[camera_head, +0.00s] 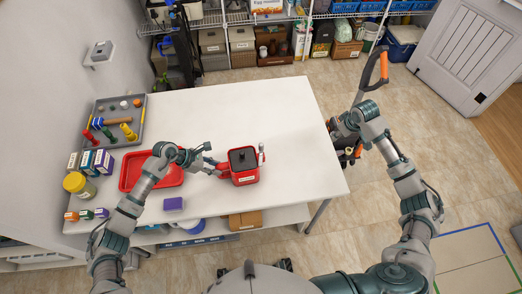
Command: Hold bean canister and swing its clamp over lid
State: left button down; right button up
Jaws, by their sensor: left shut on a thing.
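The bean canister (245,178) is a red, squarish container with a small pale label, standing upright on the white table. Its dark lid (242,158) sits on top. A slim pale and red piece, which looks like the clamp (261,154), stands up at the canister's right side, beside the lid and not over it. My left gripper (216,166) reaches in from the left and is shut on the canister's left side, at a red part there. My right gripper (349,148) is beyond the table's right edge, away from the canister; its fingers are too unclear to read.
A red tray (128,172) lies left of the canister, partly behind my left arm. A grey tray (137,106) of tools, small boxes and a yellow-lidded jar (76,184) line the left side. The table's back and right are clear.

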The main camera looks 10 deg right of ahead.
jog(key=a+r+n+y, duration=0.1)
jog(key=a+r, duration=0.2)
jog(key=a, duration=0.4)
jog(key=a+r+n+y, duration=0.1)
jog(key=a+r, duration=0.1)
jog(key=a, duration=0.5)
jog(key=r+n+g, duration=0.2)
send_over(262, 145)
jog(key=s+d, duration=0.1)
jog(key=shift+x, duration=3.3)
jog(key=shift+d, duration=0.2)
grip_shut()
